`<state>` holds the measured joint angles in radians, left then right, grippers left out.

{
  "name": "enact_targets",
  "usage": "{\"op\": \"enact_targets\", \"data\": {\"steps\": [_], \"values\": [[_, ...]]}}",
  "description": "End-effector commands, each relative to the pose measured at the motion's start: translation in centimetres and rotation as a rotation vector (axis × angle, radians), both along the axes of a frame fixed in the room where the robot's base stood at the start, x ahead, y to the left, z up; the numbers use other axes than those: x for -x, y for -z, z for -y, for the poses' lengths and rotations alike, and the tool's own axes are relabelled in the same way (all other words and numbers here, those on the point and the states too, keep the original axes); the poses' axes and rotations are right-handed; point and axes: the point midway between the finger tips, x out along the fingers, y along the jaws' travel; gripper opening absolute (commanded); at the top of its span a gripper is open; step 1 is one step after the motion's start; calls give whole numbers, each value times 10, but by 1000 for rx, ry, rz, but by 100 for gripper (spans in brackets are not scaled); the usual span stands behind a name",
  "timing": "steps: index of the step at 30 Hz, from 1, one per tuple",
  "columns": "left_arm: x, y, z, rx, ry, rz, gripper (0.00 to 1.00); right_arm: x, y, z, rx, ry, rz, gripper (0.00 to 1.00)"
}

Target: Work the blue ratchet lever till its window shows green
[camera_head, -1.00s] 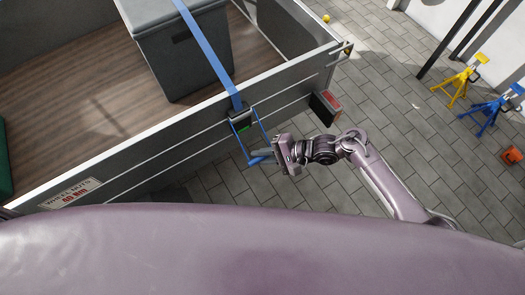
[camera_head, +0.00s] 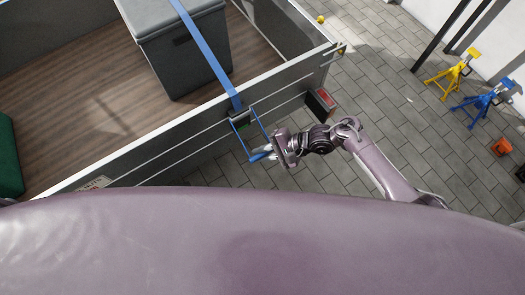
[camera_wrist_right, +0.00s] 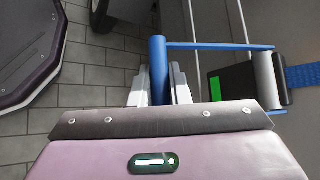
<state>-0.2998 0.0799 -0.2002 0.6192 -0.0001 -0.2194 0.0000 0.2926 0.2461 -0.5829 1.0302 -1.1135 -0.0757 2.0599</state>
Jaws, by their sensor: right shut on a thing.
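The blue ratchet lever (camera_head: 259,132) hangs out from the ratchet on the trailer's side wall, with two side bars and a crosswise handle. In the wrist view the blue handle (camera_wrist_right: 158,68) stands between the pale fingers of my right gripper (camera_wrist_right: 159,88). My right gripper (camera_head: 268,153) is shut on this handle, outside the wall. The ratchet's window (camera_wrist_right: 214,88) shows green; a small green patch (camera_head: 244,124) also shows in the head view. The blue strap (camera_head: 207,52) runs from the ratchet over a grey box. My left gripper is out of view.
The grey box (camera_head: 184,55) stands on the trailer's wooden floor (camera_head: 90,85). Yellow (camera_head: 452,73) and blue (camera_head: 484,98) stands and an orange object (camera_head: 501,147) are on the paving at right.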

Motion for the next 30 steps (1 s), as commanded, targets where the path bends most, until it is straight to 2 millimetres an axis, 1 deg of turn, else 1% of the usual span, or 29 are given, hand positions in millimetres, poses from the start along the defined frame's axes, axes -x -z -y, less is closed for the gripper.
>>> {"op": "enact_targets", "data": {"steps": [7,8,12,20,22,26,30], "values": [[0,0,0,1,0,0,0,-2,-2,-1,-5,2,4,0],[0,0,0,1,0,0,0,-2,-2,-1,-5,2,4,20],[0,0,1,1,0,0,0,-1,-1,-1,-3,1,3,38],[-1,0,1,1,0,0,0,0,-1,0,-2,1,1,38],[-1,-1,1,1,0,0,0,-1,-3,3,-1,1,2,38],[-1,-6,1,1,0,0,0,-2,-13,17,0,2,2,38],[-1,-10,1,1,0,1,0,-3,-26,38,0,1,2,38]]}}
